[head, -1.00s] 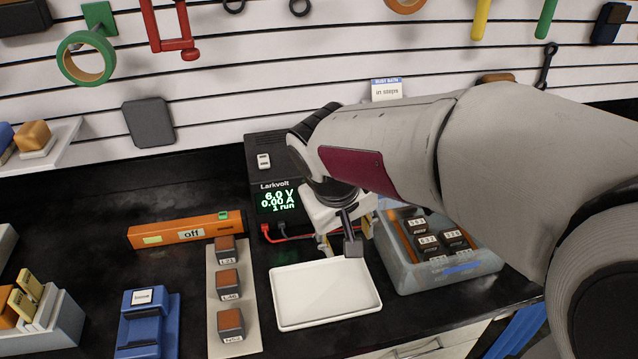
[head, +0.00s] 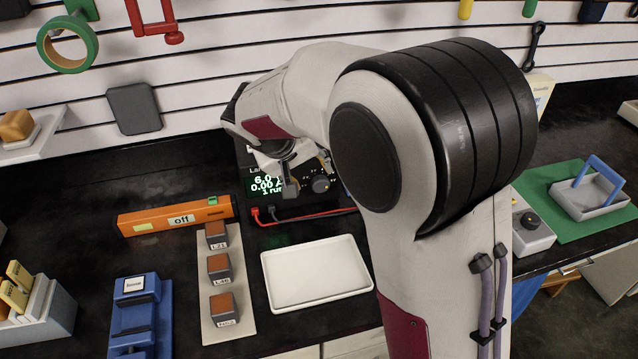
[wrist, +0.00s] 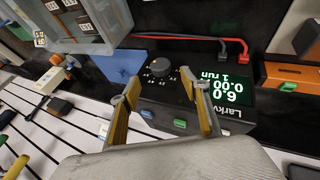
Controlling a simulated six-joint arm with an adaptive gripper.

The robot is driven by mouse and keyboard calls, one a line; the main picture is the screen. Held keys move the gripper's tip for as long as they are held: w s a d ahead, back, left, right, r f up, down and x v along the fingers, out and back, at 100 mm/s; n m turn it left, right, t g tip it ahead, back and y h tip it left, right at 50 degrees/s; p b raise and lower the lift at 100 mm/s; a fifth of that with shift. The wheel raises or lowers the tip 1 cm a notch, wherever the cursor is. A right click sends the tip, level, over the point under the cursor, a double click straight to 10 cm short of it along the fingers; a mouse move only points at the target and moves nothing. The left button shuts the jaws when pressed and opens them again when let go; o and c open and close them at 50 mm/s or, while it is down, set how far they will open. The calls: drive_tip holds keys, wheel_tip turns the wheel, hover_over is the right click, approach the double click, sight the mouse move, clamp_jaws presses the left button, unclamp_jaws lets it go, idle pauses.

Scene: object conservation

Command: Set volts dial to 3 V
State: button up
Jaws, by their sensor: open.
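The black Larkvolt power supply (head: 246,166) stands against the back wall. Its green display (head: 266,186) reads 6.0, 0.00 and "1 run". Its round dark volts dial (head: 321,184) sits right of the display; it also shows in the wrist view (wrist: 160,74), with small marks around it too small to read. My gripper (head: 308,175) is in front of the supply's face, beside the dial. In the wrist view my gripper (wrist: 166,95) has its two fingers spread wide, with the dial lying between and beyond the tips. Nothing is held, and I see no contact with the dial.
Red and black leads (head: 300,215) run from the supply along the bench. A white tray (head: 316,300) lies in front. An orange "off" bar (head: 135,226) and a board with brown-topped blocks (head: 237,325) are on the left. A clear bin (wrist: 112,40) stands near the supply.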

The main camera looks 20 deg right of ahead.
sight(320, 185)
drive_tip(key=shift+x, duration=3.85)
drive_tip(key=c, duration=1.1)
